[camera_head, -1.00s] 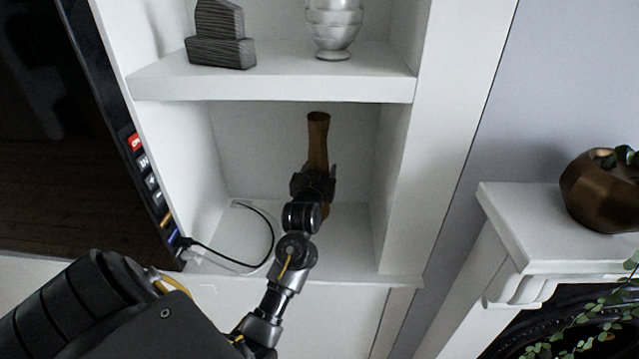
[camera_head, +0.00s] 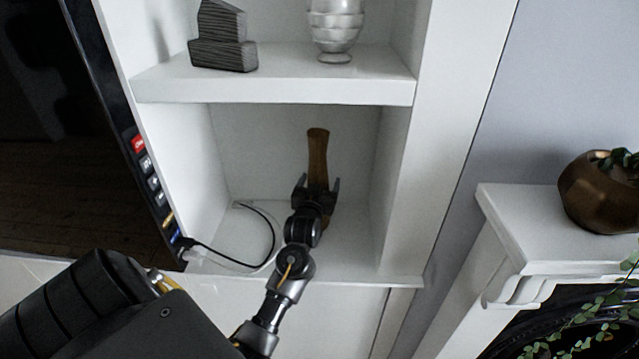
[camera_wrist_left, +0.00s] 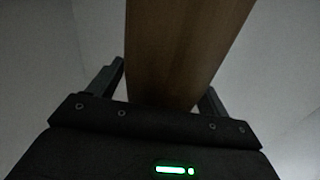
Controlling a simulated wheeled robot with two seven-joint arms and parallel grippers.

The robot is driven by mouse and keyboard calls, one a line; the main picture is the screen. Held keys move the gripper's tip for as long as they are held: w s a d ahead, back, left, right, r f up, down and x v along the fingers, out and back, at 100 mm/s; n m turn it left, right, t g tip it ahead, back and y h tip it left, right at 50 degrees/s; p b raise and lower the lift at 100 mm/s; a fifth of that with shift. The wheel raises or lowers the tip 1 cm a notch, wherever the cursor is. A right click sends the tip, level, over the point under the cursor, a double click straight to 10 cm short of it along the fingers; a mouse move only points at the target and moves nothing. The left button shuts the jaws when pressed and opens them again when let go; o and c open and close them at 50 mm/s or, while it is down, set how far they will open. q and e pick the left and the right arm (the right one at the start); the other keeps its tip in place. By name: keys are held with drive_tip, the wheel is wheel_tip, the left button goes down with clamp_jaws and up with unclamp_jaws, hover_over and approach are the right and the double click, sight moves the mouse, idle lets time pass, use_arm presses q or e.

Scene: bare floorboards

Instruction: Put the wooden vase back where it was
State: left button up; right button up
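The wooden vase (camera_head: 318,150) is a tall brown piece in the lower shelf compartment (camera_head: 350,245). It looks upright, and its base seems to be on the compartment floor, though my gripper hides much of its lower part. My left gripper (camera_head: 317,184) reaches in from the front, its fingers spread on either side of the vase with visible gaps. In the left wrist view the vase (camera_wrist_left: 180,50) rises between the two fingers (camera_wrist_left: 158,92), which look apart from it. My right gripper is not in view.
A black cable (camera_head: 270,230) curls on the compartment floor left of the vase. The shelf above (camera_head: 280,90) holds a dark grey block ornament (camera_head: 222,40) and a silver vase (camera_head: 335,30). A dark screen (camera_head: 60,130) stands left; a bronze pot (camera_head: 598,195) sits right.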

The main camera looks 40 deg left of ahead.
use_arm(q)
drive_tip(key=shift+r, duration=0.25)
drive_tip(key=b+v, duration=0.2)
drive_tip(key=v, duration=1)
drive_tip(key=shift+f, duration=0.15)
